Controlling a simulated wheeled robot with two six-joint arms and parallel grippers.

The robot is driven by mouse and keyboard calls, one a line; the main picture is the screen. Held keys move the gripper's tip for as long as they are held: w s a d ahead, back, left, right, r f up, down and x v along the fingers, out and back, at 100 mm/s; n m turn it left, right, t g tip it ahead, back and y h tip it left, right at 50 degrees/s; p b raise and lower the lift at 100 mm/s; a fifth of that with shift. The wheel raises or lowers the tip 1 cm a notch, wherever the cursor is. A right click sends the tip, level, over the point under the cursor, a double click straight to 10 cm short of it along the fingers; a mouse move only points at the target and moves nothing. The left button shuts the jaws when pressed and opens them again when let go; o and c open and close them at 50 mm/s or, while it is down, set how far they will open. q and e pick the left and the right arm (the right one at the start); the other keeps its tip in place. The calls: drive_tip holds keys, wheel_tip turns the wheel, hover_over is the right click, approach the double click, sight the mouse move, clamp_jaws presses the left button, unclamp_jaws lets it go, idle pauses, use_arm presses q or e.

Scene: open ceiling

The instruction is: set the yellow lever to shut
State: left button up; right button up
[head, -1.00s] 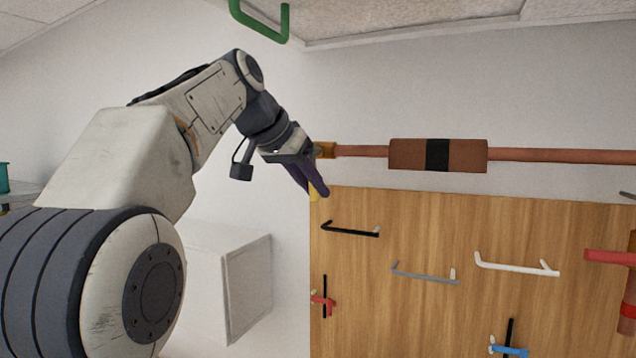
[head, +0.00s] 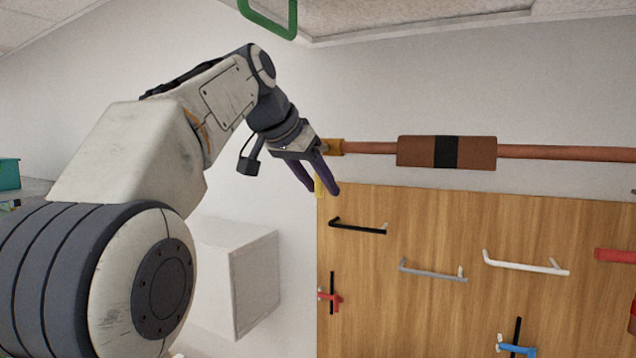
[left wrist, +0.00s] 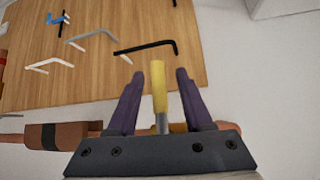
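The yellow lever (left wrist: 159,88) has a yellow grip on a grey stem. It hangs down from a brass-coloured valve body (head: 334,147) at the left end of a copper pipe, roughly crosswise to the pipe. In the head view only a little of the lever (head: 319,188) shows behind the fingers. My left gripper (head: 320,190) is open, with its purple fingers on either side of the lever. In the left wrist view gaps show between the lever and both fingers (left wrist: 160,85). My right gripper is out of view.
A copper pipe (head: 560,153) with a brown, black-banded sleeve (head: 415,151) runs right along the wall. Below is a wooden panel (head: 420,315) with black, grey and white handles and small red and blue valves. A green handle (head: 268,22) hangs above. A white box (head: 255,285) stands left.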

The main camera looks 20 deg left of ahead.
use_arm(q)
drive_tip(key=p+v, duration=0.1)
drive_tip(key=v, duration=0.9)
drive_tip(key=shift+s+r, duration=0.15)
drive_tip(key=shift+r, duration=0.05)
drive_tip(key=s+d+f+g+b, duration=0.1)
drive_tip(key=d+f+g+b, duration=0.1)
drive_tip(key=d+f, duration=0.55)
drive_tip(key=s+d+f+g+h+b, duration=0.15)
drive_tip(key=d+f, duration=0.25)
drive_tip(key=f, duration=0.7)
drive_tip(key=s+d+f+g+y+b, duration=0.1)
drive_tip(key=d+f+g, duration=0.1)
drive_tip(key=d+f, duration=0.5)
drive_tip(key=s+f+m+g+y+b, duration=0.1)
drive_tip(key=s+f+b, duration=0.1)
drive_tip(key=s+f, duration=0.8)
drive_tip(key=s+f+m+g+y+b, duration=0.1)
drive_tip(key=s+f+m+g+b, duration=0.1)
drive_tip(key=s+f, duration=0.8)
wheel_tip(320, 180, down, 7)
drive_tip(key=shift+s+a+f+m, duration=0.25)
drive_tip(key=shift+s+m, duration=0.05)
